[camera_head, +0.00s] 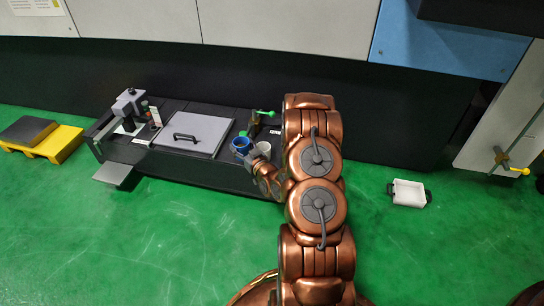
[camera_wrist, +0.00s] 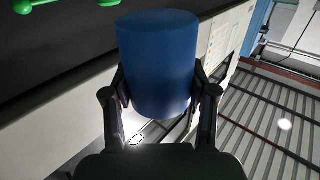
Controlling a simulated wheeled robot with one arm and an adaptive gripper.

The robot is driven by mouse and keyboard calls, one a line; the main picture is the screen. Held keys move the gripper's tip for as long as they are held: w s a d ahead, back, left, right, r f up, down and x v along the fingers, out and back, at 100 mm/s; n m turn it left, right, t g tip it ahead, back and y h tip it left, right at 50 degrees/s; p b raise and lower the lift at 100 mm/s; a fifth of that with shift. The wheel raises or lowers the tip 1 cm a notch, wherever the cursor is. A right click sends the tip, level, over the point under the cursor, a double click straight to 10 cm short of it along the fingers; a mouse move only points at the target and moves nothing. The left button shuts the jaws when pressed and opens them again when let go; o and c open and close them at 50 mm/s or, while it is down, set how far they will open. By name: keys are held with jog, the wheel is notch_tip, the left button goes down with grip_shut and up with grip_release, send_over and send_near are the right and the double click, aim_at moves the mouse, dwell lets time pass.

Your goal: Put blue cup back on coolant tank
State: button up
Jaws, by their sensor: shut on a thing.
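The blue cup (camera_wrist: 158,62) fills the middle of the wrist view, between the two fingers of my gripper (camera_wrist: 160,105). My gripper is shut on it, one finger on each side. My gripper (camera_head: 252,156) is there too, partly hidden by my arm. I cannot tell whether the blue cup touches the tank top.
A grey lid with a handle (camera_head: 205,125) covers the tank's middle. A grey pump-like unit (camera_head: 129,105) stands at its left end. A green-handled valve (camera_head: 262,114) is behind the cups. A yellow pallet (camera_head: 60,147) is far left.

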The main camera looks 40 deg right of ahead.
jog(key=s+d+f, duration=0.2)
jog(key=s+f, duration=0.3)
jog(key=s, duration=0.2)
jog(key=shift+h, duration=0.3)
jog(key=w+d+b, duration=0.1)
jog(key=d, duration=0.4)
jog(key=w+d+f+b, duration=0.1)
jog(key=d+b, duration=0.1)
jog(key=d, duration=0.3)
jog(key=w+d+b, duration=0.1)
jog(key=d+b, duration=0.1)
jog(key=d, duration=0.3)
jog(key=shift+d+f, duration=0.2)
jog(key=shift+f, duration=0.2)
notch_tip(320, 180, down, 4)
jog(key=shift+r+b, duration=0.15)
jog(key=shift+b, duration=0.9)
jog(key=shift+r, duration=0.1)
jog(key=o, duration=1.3)
